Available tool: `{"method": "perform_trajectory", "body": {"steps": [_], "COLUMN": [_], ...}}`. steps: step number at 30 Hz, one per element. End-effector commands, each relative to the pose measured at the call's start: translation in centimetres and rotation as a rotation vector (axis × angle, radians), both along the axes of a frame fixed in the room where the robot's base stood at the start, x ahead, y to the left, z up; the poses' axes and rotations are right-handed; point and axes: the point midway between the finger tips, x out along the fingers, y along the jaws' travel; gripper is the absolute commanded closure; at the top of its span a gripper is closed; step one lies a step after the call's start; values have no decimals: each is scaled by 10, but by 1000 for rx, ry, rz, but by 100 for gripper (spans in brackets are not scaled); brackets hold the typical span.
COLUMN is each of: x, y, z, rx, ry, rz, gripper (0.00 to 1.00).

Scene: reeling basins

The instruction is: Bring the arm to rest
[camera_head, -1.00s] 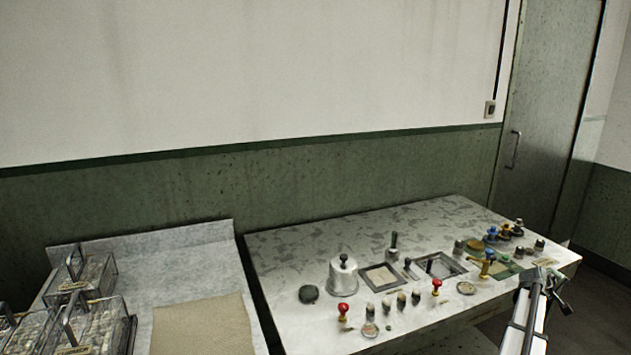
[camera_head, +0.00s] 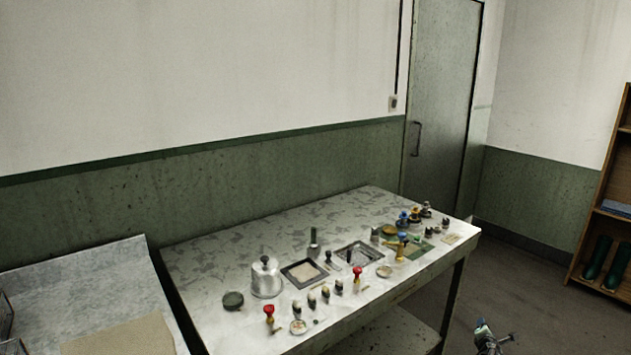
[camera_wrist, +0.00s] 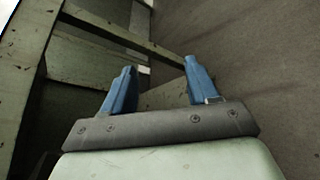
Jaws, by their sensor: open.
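My gripper shows in the wrist view (camera_wrist: 158,80) with its two blue fingers spread apart and nothing between them. In the head view my gripper (camera_head: 495,340) is at the bottom edge, right of the table (camera_head: 210,250) and clear of its top, partly cut off by the frame. Behind the fingers the wrist view shows table framework and plain floor.
On the table stand a metal bell-shaped lid (camera_head: 266,280), two framed trays (camera_head: 304,273), red-topped stamps (camera_head: 357,275) and several small jars. A shelf (camera_head: 600,215) with dark green boots (camera_head: 597,257) stands at the right. The floor (camera_head: 540,290) between is clear.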

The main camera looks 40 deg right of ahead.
Motion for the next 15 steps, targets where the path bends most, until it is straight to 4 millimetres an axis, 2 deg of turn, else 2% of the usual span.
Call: {"method": "perform_trajectory", "body": {"steps": [1,3,8,15], "x": [12,28,66,127], "y": [15,32,77,171], "z": [-11,-23,-47,-89], "rx": [22,54,144,327], "ry": [-8,-28,-85,-184], "rz": [3,-4,-46,-150], "gripper": [41,41,41,41]}}
